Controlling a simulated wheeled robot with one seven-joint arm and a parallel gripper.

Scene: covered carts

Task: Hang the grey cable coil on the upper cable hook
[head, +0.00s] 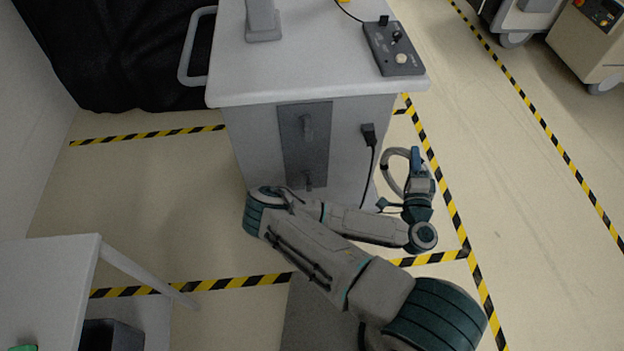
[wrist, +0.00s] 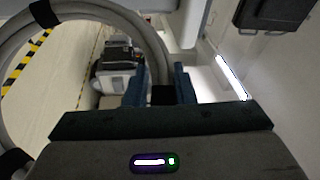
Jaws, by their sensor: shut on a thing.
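The grey cable coil (head: 391,172) is held in my gripper (head: 415,157), to the right of the white cart's front face. In the wrist view the coil (wrist: 152,42) is a large ring with black ties, reaching left and up from between my gripper's fingers (wrist: 162,88). The upper cable hook (head: 307,127) is a small grey piece on the dark vertical plate (head: 293,155) on the cart's front. A lower hook (head: 308,180) shows near the plate's foot, partly behind my arm. The coil is apart from both hooks.
The white cart (head: 300,82) carries a control box (head: 393,50) on top. A black plug (head: 368,133) with a cable hangs on its front, between plate and coil. A white table (head: 50,275) stands at lower left. Striped floor to the right is clear.

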